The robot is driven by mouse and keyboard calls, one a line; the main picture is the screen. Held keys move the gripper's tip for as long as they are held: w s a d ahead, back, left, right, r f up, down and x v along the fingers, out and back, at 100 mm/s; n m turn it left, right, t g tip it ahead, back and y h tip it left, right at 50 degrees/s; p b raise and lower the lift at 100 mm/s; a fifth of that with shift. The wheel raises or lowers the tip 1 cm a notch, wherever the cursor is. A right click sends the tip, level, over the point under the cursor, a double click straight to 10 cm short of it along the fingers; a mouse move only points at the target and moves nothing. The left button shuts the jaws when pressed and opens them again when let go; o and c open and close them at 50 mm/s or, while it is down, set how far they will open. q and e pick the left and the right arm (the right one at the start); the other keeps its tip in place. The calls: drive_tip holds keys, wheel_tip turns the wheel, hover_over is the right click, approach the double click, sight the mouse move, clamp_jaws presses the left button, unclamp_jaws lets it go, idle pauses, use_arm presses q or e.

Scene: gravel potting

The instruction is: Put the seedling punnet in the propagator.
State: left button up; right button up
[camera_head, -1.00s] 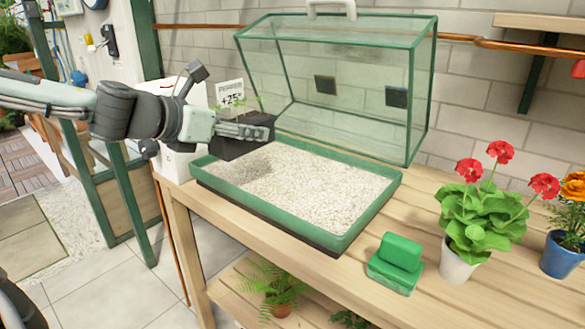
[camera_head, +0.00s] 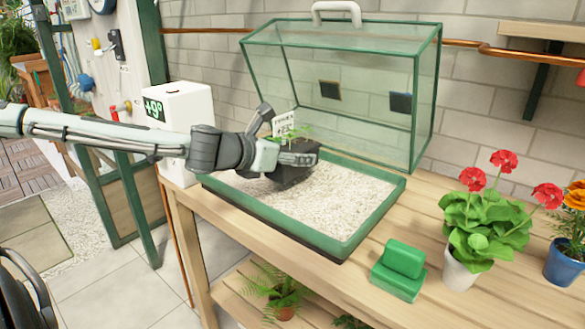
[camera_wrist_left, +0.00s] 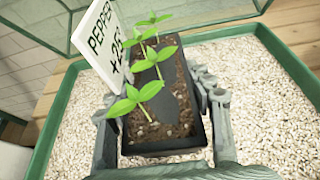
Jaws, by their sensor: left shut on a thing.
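The black seedling punnet (camera_head: 291,172) is held in my left gripper (camera_head: 300,157), over the gravel toward the back left of the propagator tray. In the left wrist view the punnet (camera_wrist_left: 165,143) has soil, several green seedlings and a white label (camera_wrist_left: 98,45) reading PEPPER; the gripper's fingers (camera_wrist_left: 160,115) lie on both its sides. I cannot tell whether its base touches the gravel. The propagator (camera_head: 375,215) is a green-rimmed tray of pale gravel, with its clear green-framed lid (camera_head: 375,125) tilted open behind it. My right gripper is not in view.
A white box with a display reading +9° (camera_head: 185,115) stands left of the tray. A green block-shaped object (camera_head: 400,267), a red-flowered pot plant (camera_head: 460,262) and a blue pot (camera_head: 565,260) stand to the right on the wooden bench (camera_head: 345,300). The gravel at front right is clear.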

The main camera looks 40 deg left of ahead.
use_arm(q)
drive_tip(key=shift+s+a+f, duration=0.1)
drive_tip(key=shift+f, duration=1.5)
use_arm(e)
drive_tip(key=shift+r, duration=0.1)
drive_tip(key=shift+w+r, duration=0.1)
use_arm(q)
drive_tip(key=shift+f, duration=0.1)
drive_tip(key=o, duration=1.4)
drive_tip(key=shift+c, duration=0.2)
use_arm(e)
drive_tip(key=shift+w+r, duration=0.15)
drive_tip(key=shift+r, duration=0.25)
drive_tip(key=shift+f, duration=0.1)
